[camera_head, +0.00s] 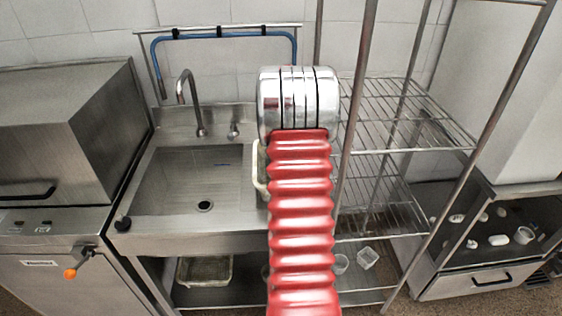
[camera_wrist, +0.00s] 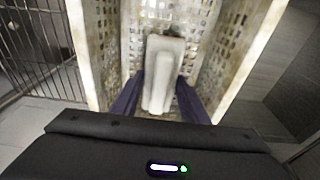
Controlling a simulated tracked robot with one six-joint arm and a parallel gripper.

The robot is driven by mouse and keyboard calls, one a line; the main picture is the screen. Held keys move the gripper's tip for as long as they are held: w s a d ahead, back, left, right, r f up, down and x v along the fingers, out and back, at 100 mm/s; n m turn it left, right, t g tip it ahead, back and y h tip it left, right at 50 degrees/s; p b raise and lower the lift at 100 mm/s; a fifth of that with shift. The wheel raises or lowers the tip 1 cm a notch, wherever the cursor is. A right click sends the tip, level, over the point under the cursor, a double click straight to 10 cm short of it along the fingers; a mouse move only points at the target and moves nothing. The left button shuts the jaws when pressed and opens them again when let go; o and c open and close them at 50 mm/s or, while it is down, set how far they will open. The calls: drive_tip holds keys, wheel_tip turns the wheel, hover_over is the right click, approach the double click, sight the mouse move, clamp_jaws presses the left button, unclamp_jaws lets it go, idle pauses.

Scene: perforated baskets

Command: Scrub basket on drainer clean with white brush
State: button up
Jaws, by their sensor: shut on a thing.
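My gripper (camera_wrist: 160,98) is shut on a white brush (camera_wrist: 165,52), with a dark purple finger on each side of its handle. The brush is inside a perforated basket (camera_wrist: 228,62), between its side walls. The basket's walls look cream with yellowish-brown discolouration. I cannot tell if the brush touches the basket floor. In the head view only the pale left edge of the basket (camera_head: 259,170) shows, at the right side of the sink on the drainer. My red and chrome arm hides the rest of it, the brush and the gripper.
A steel sink (camera_head: 165,188) with a tap (camera_head: 184,88) lies left of the basket. A wire rack (camera_head: 415,128) stands to the right. Another basket (camera_head: 188,272) and clear containers (camera_head: 367,258) are on the lower shelf. A steel box-shaped machine (camera_head: 75,125) stands at far left.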

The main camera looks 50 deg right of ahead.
drive_tip(key=shift+s+a+f, duration=0.15)
drive_tip(key=shift+s+a, duration=0.55)
drive_tip(key=shift+s, duration=0.3)
drive_tip(key=shift+s+a, duration=0.1)
drive_tip(key=shift+s+a, duration=0.75)
drive_tip(key=shift+a, duration=0.1)
drive_tip(key=shift+d, duration=0.1)
drive_tip(key=shift+w+d, duration=0.3)
drive_tip(key=shift+d, duration=0.25)
drive_tip(key=shift+w+d, duration=0.3)
drive_tip(key=shift+d, duration=0.2)
drive_tip(key=shift+f, duration=0.1)
